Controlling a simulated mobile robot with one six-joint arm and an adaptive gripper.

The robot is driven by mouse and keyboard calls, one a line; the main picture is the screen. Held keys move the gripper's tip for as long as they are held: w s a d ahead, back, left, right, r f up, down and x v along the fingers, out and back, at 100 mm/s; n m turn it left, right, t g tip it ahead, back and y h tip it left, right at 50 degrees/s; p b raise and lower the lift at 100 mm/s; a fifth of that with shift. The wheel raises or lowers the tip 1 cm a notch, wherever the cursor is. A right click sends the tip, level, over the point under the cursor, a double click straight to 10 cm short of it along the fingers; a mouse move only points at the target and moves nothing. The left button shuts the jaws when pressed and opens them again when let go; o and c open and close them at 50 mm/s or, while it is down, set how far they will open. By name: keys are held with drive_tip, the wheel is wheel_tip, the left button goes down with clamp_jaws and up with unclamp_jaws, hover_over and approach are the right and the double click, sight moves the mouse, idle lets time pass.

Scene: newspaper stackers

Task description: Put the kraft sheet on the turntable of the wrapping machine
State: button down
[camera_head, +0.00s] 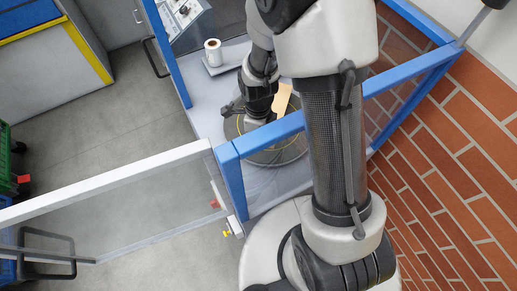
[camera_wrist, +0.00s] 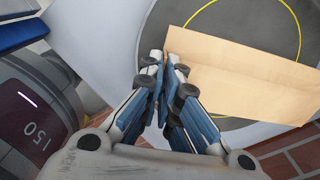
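The kraft sheet (camera_wrist: 240,75) is a flat tan rectangle that fills the right of the wrist view. It lies across the view of the turntable (camera_wrist: 240,22), a dark grey disc with a yellow ring. In the head view the sheet (camera_head: 283,96) shows as a small tan patch over the turntable (camera_head: 285,157). My gripper (camera_wrist: 166,62) has its fingers close together at the sheet's left edge and appears shut on it. I cannot tell whether the sheet touches the disc. My arm and a blue frame bar hide part of the turntable in the head view.
Blue frame bars (camera_head: 290,128) and an open clear door (camera_head: 110,185) border the machine. Open grey floor (camera_head: 90,135) lies at the left.

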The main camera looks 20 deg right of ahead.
drive_tip(key=shift+f+b, duration=0.75)
drive_tip(key=shift+f, duration=2.4)
drive_tip(key=shift+f, duration=0.2)
drive_tip(key=c, duration=1.8)
unclamp_jaws()
drive_tip(key=shift+r, duration=0.1)
wheel_tip(320, 180, up, 12)
drive_tip(key=p, duration=0.3)
drive_tip(key=shift+r+p, duration=0.15)
drive_tip(key=shift+p, duration=0.25)
